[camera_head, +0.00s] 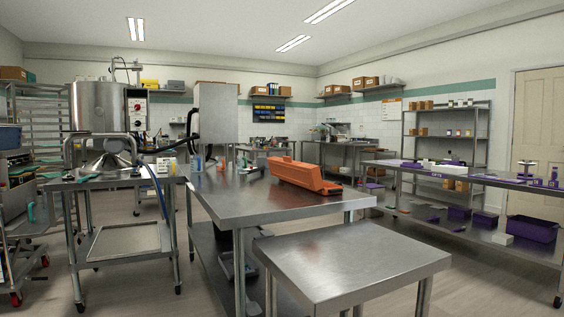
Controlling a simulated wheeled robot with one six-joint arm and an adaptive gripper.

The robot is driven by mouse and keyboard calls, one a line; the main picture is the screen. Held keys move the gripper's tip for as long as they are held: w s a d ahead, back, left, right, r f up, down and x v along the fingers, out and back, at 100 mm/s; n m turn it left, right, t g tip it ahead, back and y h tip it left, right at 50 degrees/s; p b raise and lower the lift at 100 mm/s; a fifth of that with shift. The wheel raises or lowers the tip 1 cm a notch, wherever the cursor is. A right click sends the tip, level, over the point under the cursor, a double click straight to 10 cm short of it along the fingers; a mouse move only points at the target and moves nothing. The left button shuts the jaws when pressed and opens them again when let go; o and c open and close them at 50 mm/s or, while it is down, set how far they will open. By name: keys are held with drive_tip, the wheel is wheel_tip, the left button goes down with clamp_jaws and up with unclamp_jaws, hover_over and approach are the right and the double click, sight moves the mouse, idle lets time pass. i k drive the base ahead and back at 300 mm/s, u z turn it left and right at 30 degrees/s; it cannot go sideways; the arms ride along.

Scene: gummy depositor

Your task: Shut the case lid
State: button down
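An orange case (302,176) lies on the steel table (240,207) in the middle of the room, near its right back part. It is long and runs from back left down to front right. Its upper edge looks raised along the back, but it is too small to tell how far the lid stands open. The inside of the case is hidden from this view. My gripper is not in view.
A lower, bare steel table (352,262) stands in front. A steel kettle machine (98,107) stands at left above a cart. Small items lie at the middle table's back edge. Floor (420,290) shows between the tables and bench.

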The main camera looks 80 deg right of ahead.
sight(308, 175)
drive_tip(key=z, duration=0.65)
drive_tip(key=i, duration=0.85)
drive_tip(key=z, duration=0.95)
